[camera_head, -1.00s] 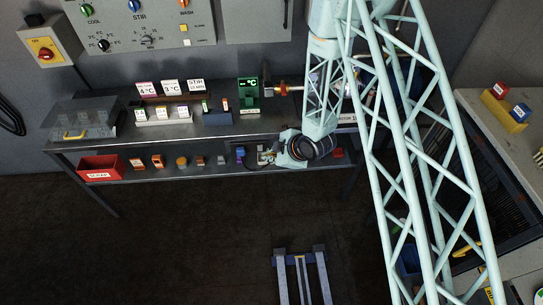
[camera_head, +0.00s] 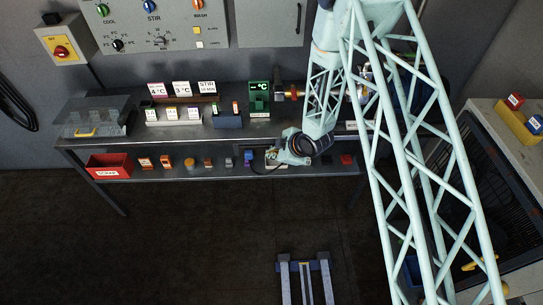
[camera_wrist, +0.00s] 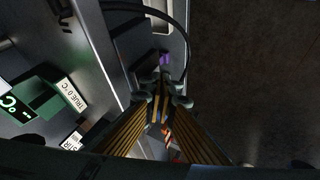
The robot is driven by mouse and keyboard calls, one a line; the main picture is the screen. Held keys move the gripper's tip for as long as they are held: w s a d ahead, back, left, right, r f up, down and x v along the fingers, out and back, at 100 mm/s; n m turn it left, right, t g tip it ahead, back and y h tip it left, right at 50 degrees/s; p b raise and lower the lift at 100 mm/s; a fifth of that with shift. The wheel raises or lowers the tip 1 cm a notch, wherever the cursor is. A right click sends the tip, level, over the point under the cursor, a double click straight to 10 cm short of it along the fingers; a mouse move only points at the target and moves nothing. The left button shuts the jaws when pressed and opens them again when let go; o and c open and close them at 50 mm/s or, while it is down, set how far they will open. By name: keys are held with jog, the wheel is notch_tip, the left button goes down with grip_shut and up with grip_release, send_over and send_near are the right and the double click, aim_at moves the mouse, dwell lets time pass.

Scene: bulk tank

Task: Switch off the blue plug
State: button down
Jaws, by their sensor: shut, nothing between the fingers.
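The blue plug (camera_head: 249,156) is a small blue block on the lower shelf, towards its right half. A small blue-violet patch in the wrist view (camera_wrist: 165,58), just beyond the fingertips, looks like the same plug. My gripper (camera_head: 270,157) is just right of the plug in the head view, low over the shelf. In the wrist view my gripper (camera_wrist: 160,88) has its fingertips together with nothing held. I cannot tell whether the fingertips touch the plug. The plug's switch is too small to make out.
A dark cable (camera_wrist: 186,35) curves beside the fingertips. Several small blocks and a red bin (camera_head: 110,166) stand left along the lower shelf (camera_head: 215,170). The upper shelf holds a green display (camera_head: 259,92) and white labels. A red block (camera_head: 347,160) is to the right.

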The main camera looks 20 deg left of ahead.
jog(key=shift+w, duration=0.1)
jog(key=shift+w+a+r, duration=0.1)
jog(key=shift+w, duration=0.15)
jog(key=shift+r, duration=0.2)
dwell(0.4)
jog(key=shift+r, duration=0.35)
jog(key=shift+r, duration=0.25)
dwell(0.4)
